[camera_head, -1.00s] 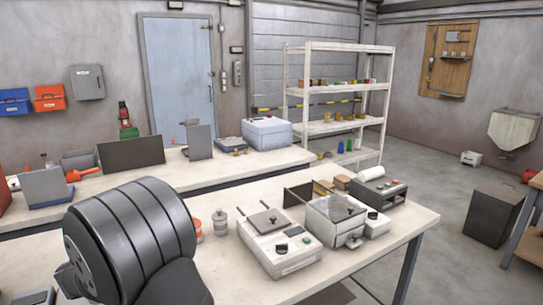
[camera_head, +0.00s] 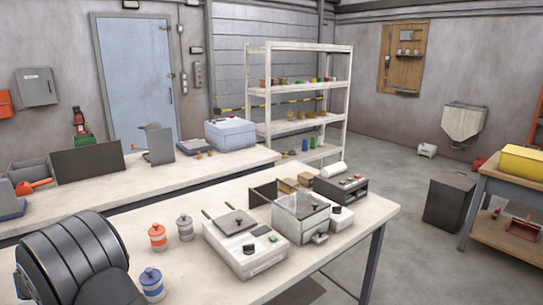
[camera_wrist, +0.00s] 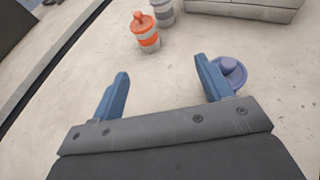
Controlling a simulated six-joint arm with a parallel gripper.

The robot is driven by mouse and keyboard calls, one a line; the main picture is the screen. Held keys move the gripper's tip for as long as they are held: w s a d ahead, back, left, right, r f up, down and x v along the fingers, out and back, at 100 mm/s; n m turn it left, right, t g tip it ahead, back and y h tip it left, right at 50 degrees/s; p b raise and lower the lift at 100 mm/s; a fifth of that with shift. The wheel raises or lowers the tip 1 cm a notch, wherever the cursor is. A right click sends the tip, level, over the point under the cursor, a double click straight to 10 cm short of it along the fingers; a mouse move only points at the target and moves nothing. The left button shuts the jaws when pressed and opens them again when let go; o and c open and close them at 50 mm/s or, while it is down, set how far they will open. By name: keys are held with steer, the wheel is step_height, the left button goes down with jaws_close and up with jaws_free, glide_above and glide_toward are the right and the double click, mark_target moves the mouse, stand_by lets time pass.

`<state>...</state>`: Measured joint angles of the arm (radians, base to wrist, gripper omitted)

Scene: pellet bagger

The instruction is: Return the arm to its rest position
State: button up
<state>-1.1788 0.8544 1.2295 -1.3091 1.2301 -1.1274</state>
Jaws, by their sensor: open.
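My gripper (camera_wrist: 162,92) shows in the wrist view with its two blue fingers apart and nothing between them. It is above the pale bench top (camera_wrist: 70,100). A blue-lidded canister (camera_wrist: 232,72) is just beyond the right finger, partly hidden by it. An orange canister (camera_wrist: 145,32) stands farther off, ahead of the gap between the fingers. In the head view my dark arm fills the lower left corner, and the gripper itself is not seen there. The blue (camera_head: 152,284), orange (camera_head: 157,238) and grey (camera_head: 185,228) canisters stand upright on the bench to the right of my arm.
A white scale-like device (camera_head: 243,245) and a clear-lidded box (camera_head: 300,215) stand on the near bench right of the canisters. A dark panel (camera_head: 88,162) stands on the back bench. A yellow bin (camera_head: 522,162) is on a side table at right. Bare bench lies along the front.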

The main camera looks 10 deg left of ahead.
steer(key=shift+m+h, duration=0.4)
steer(key=shift+h, duration=0.2)
steer(key=shift+d+f, duration=0.15)
steer(key=shift+f, duration=2.7)
steer(key=shift+r+g, duration=0.1)
steer(key=shift+g, duration=0.2)
